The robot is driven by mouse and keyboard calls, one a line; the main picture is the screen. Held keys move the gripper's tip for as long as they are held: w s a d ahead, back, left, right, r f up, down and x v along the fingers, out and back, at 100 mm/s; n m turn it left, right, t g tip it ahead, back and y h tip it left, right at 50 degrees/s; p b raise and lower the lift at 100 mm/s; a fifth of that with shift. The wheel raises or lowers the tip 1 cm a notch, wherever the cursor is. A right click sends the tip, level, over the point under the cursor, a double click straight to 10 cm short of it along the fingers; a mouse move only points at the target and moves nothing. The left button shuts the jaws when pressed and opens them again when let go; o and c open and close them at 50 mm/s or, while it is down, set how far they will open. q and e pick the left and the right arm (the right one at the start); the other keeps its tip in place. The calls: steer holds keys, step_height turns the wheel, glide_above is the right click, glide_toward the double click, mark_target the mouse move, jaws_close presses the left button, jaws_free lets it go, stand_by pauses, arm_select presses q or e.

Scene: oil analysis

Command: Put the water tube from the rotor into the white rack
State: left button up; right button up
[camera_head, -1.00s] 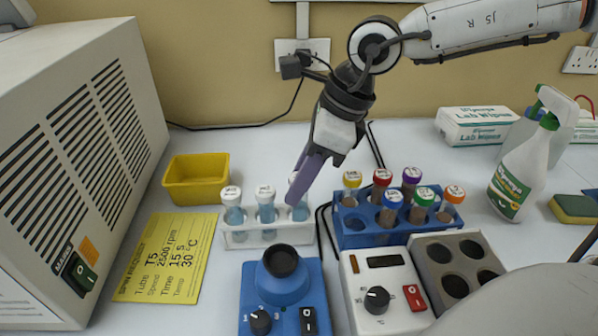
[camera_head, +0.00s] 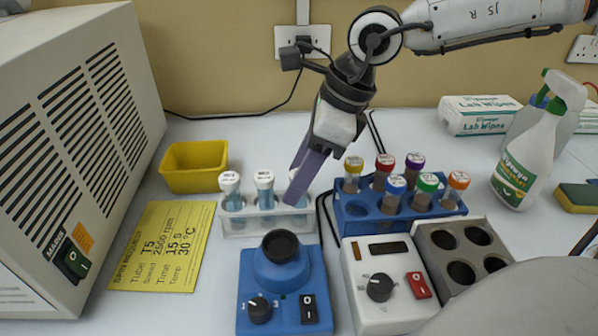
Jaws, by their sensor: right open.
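The white rack (camera_head: 254,226) stands near the middle of the table with three white-capped tubes of pale blue liquid. The left tube (camera_head: 231,192) and the middle tube (camera_head: 264,190) show clearly. The right tube (camera_head: 299,200) is partly hidden behind my right gripper's fingers. My right gripper (camera_head: 298,186) is open, angled down at the right tube; whether it touches the tube cannot be told. The rotor is not in view. My left gripper is not in view.
A blue rack (camera_head: 352,238) of colour-capped tubes stands close right of the white rack. A blue mixer (camera_head: 280,285) and a white heater unit (camera_head: 382,292) stand in front. A yellow bin (camera_head: 195,178) is behind left. A large grey machine (camera_head: 85,130) fills the left.

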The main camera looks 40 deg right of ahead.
steer(key=shift+r, duration=0.1)
steer(key=v, duration=1)
steer(key=shift+s, duration=0.1)
